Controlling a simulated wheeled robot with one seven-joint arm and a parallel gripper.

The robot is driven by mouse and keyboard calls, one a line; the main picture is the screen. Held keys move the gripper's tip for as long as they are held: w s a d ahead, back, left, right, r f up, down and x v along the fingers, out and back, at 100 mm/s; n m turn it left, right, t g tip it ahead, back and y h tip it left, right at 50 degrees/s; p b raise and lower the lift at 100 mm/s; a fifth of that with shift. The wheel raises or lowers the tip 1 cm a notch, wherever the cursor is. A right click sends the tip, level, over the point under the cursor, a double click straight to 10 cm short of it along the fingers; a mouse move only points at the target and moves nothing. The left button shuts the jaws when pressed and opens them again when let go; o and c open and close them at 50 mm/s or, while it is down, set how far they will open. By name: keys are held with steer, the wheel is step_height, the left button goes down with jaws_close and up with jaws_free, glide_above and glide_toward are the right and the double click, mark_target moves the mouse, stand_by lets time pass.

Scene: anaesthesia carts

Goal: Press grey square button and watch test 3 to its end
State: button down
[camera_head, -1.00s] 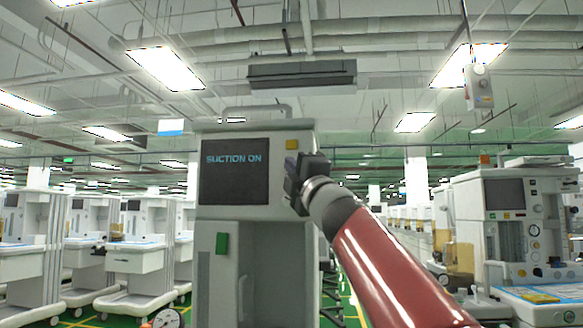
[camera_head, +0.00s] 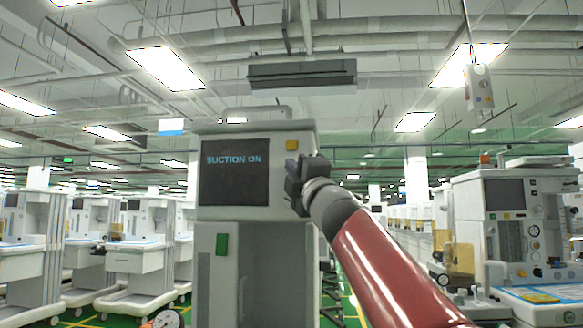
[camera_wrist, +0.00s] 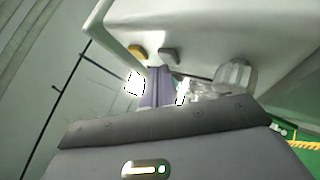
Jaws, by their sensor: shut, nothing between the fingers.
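The cart (camera_head: 255,213) in front of me has a dark screen (camera_head: 234,186) that reads "SUCTION ON" in blue letters. A yellow square button (camera_head: 292,145) sits right of the screen and also shows in the wrist view (camera_wrist: 137,51).
A green square (camera_head: 222,245) is on the cart's lower front. A clear knob-like part (camera_wrist: 236,76) lies right of the fingers in the wrist view. More carts stand at left (camera_head: 135,258) and right (camera_head: 510,215).

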steer(key=shift+w+d, duration=0.1)
steer(key=shift+w, duration=0.35)
stand_by(0.7)
steer(key=shift+s, duration=0.1)
steer(key=shift+s+b, duration=0.3)
steer(key=shift+s, duration=0.4)
steer(key=shift+s, duration=0.1)
steer(key=s, duration=0.2)
steer(key=s+a+b, duration=0.1)
steer(key=s, duration=0.1)
steer(key=shift+s+a, duration=0.15)
steer(key=shift+s, duration=0.25)
stand_by(0.7)
